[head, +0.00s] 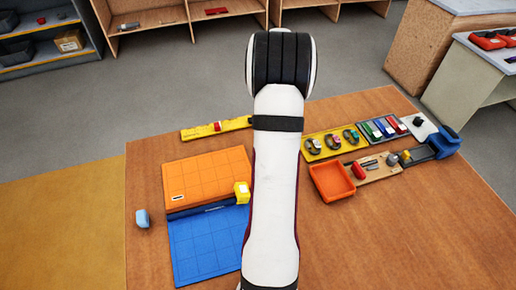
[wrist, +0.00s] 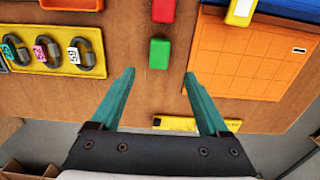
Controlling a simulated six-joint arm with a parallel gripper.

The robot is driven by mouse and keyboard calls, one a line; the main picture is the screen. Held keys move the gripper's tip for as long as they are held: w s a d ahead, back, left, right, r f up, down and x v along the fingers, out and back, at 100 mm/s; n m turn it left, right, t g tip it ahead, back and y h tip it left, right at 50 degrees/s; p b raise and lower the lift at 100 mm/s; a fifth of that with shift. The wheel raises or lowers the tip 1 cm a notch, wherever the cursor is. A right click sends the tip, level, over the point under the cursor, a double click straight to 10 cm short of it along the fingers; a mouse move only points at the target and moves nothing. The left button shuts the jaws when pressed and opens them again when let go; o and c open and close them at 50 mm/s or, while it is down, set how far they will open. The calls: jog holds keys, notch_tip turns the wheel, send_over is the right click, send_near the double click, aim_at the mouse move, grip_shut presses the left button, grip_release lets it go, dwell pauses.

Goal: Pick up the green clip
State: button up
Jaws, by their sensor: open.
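The green clip (wrist: 159,53) is a small rounded green block lying on the bare wooden table in the wrist view. My gripper (wrist: 159,75) is open and empty, its two teal fingers spread to either side below the clip in the picture. The fingertips do not visibly touch it; the height gap is hard to tell. A red clip (wrist: 163,11) lies just above the green one in the picture. In the head view my arm hides the green clip and the gripper.
An orange mat (wrist: 245,55) with a yellow clip (wrist: 240,12) at its edge lies right of the green clip. A yellow board (wrist: 55,72) with several dark rings is on the left, beside an orange tray (head: 320,190).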

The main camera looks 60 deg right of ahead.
notch_tip(320, 180, down, 10)
jog(key=c, duration=1.2)
jog(key=shift+r, duration=0.1)
jog(key=r, duration=0.4)
jog(key=shift+s+r, duration=0.25)
jog(key=shift+s, duration=0.05)
jog(key=s+r, duration=0.2)
jog(key=s, duration=0.1)
jog(key=s+a+r, duration=0.1)
jog(key=s+r, duration=0.1)
jog(key=s, duration=0.2)
jog(key=s+r, duration=0.2)
jog(key=s, duration=0.2)
jog(key=shift+s+a+r, duration=0.1)
jog(key=shift+a+r, duration=0.1)
jog(key=shift+a, duration=0.05)
